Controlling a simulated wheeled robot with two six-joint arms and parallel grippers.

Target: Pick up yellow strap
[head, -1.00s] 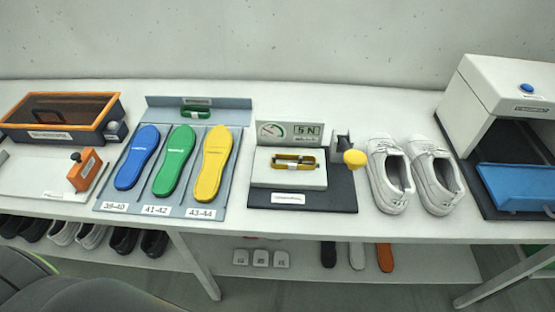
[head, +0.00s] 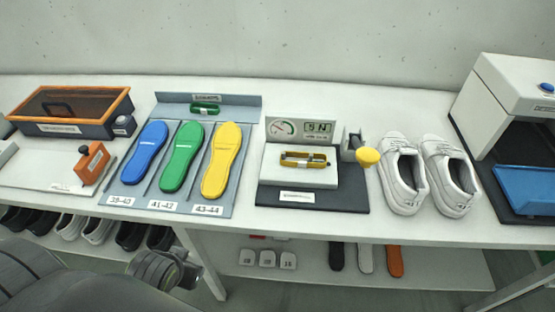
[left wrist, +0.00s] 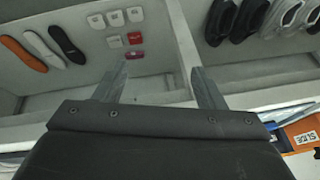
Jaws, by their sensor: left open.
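The yellow strap (head: 304,160) lies across the white block of the test device, below a dial and a "5 N" display. A pale band wraps its middle. My left gripper (left wrist: 158,84) is open and empty in the left wrist view, its two fingers spread apart in front of the under-table shelf. In the head view my left arm shows at the bottom left, below the table edge and well away from the strap. The strap is not seen in the left wrist view. My right gripper is not in view.
The device base (head: 313,200) has a yellow knob (head: 368,156) on its right. White shoes (head: 405,180) stand beyond it. An insole tray (head: 237,195) with blue, green and yellow insoles sits to its left. The table's front edge lies between my left arm and the strap.

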